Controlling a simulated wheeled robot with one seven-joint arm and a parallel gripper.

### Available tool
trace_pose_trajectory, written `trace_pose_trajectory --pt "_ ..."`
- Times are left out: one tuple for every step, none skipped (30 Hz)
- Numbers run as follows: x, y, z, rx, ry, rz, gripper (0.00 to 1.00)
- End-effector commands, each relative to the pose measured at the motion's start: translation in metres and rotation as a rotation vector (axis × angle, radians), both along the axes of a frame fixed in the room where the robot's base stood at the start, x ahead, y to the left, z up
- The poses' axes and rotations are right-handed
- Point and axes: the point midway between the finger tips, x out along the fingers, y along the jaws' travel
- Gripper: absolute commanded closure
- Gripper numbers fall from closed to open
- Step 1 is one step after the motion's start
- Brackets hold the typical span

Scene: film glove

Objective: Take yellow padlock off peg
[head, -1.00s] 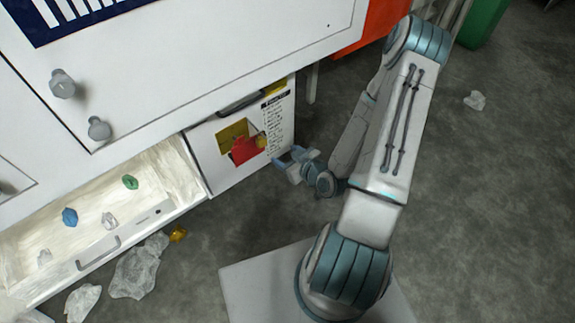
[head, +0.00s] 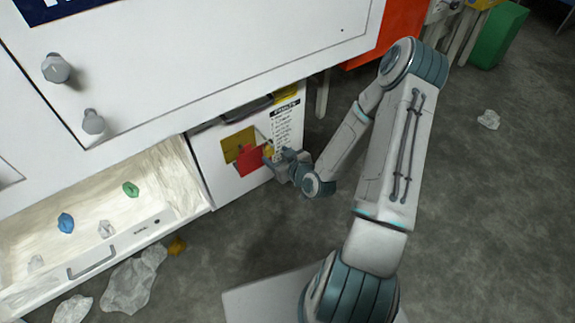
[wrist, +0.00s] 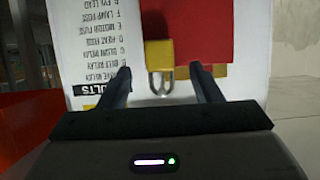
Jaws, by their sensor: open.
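The yellow padlock (wrist: 159,54) appears in the wrist view in front of a red panel, its grey shackle pointing down in that picture. The view is upside down, as the printed text shows. My gripper (wrist: 160,70) is open, with one finger on each side of the padlock. The peg cannot be made out.
A printed fault list (head: 284,125) is on the cabinet front. A drawer (head: 150,233) to the left is open, lined with plastic and holding several small crumpled pieces. Crumpled plastic (head: 133,283) lies on the floor below it. The grey floor to the right is mostly clear.

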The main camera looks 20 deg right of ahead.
Motion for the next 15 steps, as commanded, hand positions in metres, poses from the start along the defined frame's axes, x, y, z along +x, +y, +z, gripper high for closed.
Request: trace_pose_trajectory --pt "0.008 0.003 -0.006 0.000 -0.002 0.001 0.42" --pt "0.012 0.004 -0.007 0.000 -0.002 0.000 0.42" --pt "0.018 0.006 -0.009 0.000 -0.001 0.000 0.42" --pt "0.021 0.007 -0.011 0.000 -0.001 0.000 0.42" --pt "0.024 0.008 -0.012 0.001 -0.001 0.001 0.42" --pt "0.028 0.009 -0.014 0.000 -0.002 0.001 0.42" --pt "0.030 0.010 -0.014 0.000 -0.001 0.000 0.42" --pt "0.032 0.011 -0.015 0.000 0.000 0.000 0.42" --pt "0.034 0.011 -0.016 0.001 0.001 0.000 0.42" --pt "0.036 0.011 -0.017 0.001 0.001 0.000 0.42" --pt "0.037 0.012 -0.017 0.000 0.001 -0.001 0.42" --pt "0.038 0.012 -0.017 0.001 0.000 -0.001 0.42" --pt "0.038 0.012 -0.017 0.001 0.000 -0.001 0.42" --pt "0.039 0.012 -0.017 0.000 0.000 -0.001 0.42" --pt "0.039 0.012 -0.017 0.000 0.000 -0.001 0.42"
